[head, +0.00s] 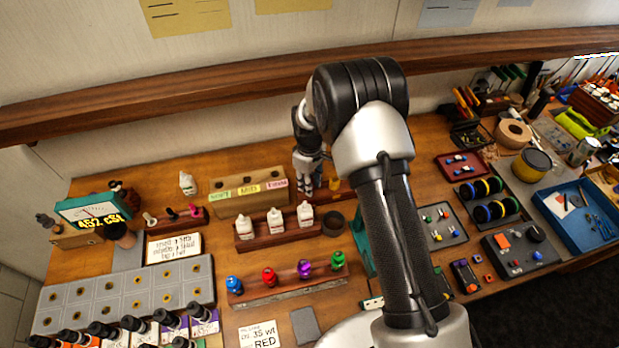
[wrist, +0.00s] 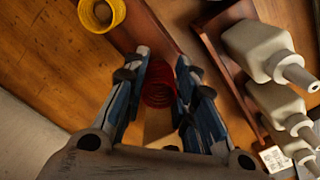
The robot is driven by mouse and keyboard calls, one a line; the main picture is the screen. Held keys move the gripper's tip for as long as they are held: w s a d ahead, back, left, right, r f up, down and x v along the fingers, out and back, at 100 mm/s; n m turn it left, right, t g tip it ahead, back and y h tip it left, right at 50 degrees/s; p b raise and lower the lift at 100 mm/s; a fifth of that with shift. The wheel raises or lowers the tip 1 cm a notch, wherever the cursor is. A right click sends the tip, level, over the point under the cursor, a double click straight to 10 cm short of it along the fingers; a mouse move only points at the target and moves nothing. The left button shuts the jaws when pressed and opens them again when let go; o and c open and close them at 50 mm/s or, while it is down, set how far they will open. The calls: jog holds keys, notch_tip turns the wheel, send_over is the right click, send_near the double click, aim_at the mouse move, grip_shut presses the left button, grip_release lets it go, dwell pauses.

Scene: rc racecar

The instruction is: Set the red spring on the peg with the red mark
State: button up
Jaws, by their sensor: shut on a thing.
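My gripper (head: 308,184) is low over the back of the bench, just right of the labelled wooden box. In the wrist view my gripper (wrist: 165,62) points away from the camera, and its two blue-lined fingers are shut on a red spring (wrist: 158,90). The spring's coils show between the fingers, over a reddish-brown wooden strip. The spring cannot be made out in the head view. I cannot tell a peg with a red mark in either view.
The wooden box (head: 226,207) has green, yellow and pink labels. White bottles (head: 275,222) stand in a rack before it; they also show in the wrist view (wrist: 258,48). A yellow ring-shaped thing (wrist: 117,12) is at upper left there. Coloured bottles (head: 268,277) stand nearer the front.

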jog(key=shift+f, duration=1.2)
jog(key=shift+r+p, duration=1.05)
jog(key=shift+r, duration=0.8)
jog(key=shift+r, duration=0.2)
